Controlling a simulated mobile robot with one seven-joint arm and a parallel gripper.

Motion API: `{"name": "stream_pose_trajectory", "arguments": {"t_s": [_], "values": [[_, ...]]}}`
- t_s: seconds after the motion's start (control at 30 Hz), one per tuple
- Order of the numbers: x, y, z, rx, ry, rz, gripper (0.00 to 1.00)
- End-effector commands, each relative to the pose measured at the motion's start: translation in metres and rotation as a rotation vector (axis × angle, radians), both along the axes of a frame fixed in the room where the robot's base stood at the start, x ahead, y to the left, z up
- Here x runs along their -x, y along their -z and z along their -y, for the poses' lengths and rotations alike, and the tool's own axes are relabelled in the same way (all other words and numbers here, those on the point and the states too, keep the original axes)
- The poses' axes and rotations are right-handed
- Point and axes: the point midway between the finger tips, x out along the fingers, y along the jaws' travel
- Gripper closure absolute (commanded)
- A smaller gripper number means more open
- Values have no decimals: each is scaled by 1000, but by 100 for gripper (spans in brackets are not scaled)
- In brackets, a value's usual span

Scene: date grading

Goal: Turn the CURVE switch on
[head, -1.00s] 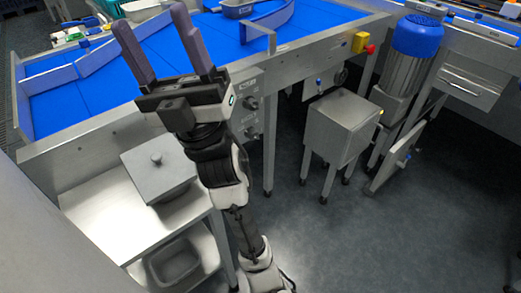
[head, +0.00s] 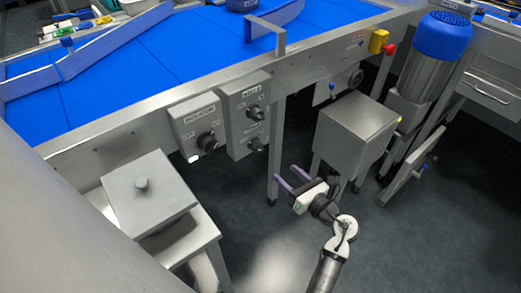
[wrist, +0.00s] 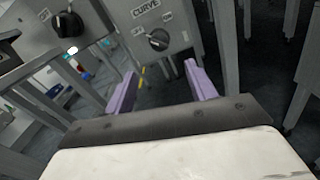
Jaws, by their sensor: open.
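The CURVE switch (wrist: 158,40) is a dark rotary knob under the CURVE label in the wrist view, with small position marks beside it. I cannot tell its setting clearly. In the head view it appears to be the lower knob (head: 255,145) on the right grey control box (head: 238,100) at the conveyor's front. My gripper (head: 285,174) is open and empty, low and to the right of that box. In the wrist view its two purple fingers (wrist: 160,72) point towards the panel, with the knob between and beyond them, apart from it.
Another grey box (head: 183,113) with a knob (head: 207,142) and white light sits to the left. A table leg (head: 273,170) stands close by my gripper. A steel cabinet (head: 350,130) is to the right; a lidded box (head: 150,205) is at lower left.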

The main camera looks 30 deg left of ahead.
Motion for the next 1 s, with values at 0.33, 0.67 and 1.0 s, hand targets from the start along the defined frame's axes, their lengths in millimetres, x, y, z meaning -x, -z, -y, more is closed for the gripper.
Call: {"name": "stream_pose_trajectory", "arguments": {"t_s": [0.33, 0.67, 1.0], "values": [[-21, -3, -64, -3, -6, 0, 44], [-39, -2, -116, -4, -4, 0, 44], [-43, -2, -127, -5, -3, 1, 44]]}}
